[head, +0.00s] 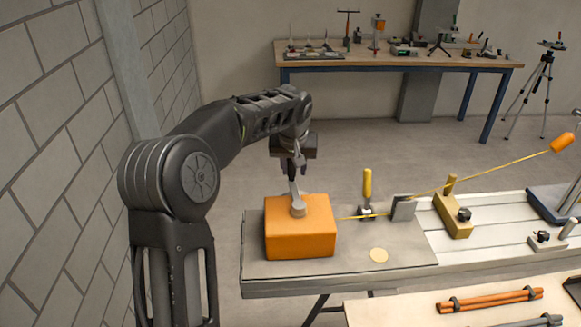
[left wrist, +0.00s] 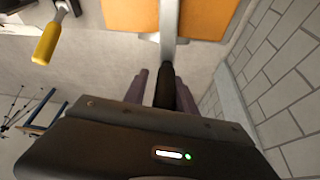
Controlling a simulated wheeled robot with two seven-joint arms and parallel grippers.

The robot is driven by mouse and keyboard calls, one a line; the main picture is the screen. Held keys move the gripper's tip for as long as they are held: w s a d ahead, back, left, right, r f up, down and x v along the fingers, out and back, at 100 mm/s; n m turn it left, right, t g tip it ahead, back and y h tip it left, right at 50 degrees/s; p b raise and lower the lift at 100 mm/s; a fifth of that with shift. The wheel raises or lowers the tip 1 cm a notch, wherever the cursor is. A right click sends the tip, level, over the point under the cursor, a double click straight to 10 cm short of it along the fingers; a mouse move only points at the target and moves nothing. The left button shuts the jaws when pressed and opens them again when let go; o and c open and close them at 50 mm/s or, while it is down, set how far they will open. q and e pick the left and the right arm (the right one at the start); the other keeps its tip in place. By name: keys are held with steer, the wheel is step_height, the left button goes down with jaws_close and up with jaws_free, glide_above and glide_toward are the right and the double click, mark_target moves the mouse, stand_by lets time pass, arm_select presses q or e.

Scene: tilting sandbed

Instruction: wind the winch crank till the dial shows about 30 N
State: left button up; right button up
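The orange winch box (head: 300,240) sits at the left end of the bench. Its grey crank arm (head: 296,198) rises from a hub on top; in the left wrist view the crank arm (left wrist: 169,25) leads to a dark handle (left wrist: 165,85). My left gripper (head: 291,168) is over the crank, fingers pointing down. In the left wrist view its fingers (left wrist: 163,90) stand on both sides of the handle, with a gap showing on one side. No dial reading can be made out. My right gripper is out of view.
A yellow line (head: 490,166) runs from the winch past a grey block (head: 403,208) to an orange piece (head: 562,142). A yellow-handled clamp (head: 367,186) stands right of the winch. A brick wall (head: 50,130) is at left.

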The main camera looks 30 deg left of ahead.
arm_select(q)
steer(key=shift+o, duration=1)
steer(key=shift+a, duration=0.1)
steer(key=b+v, duration=0.1)
steer(key=v, duration=0.6)
steer(key=shift+s+r, duration=0.2)
steer(key=shift+r, duration=0.15)
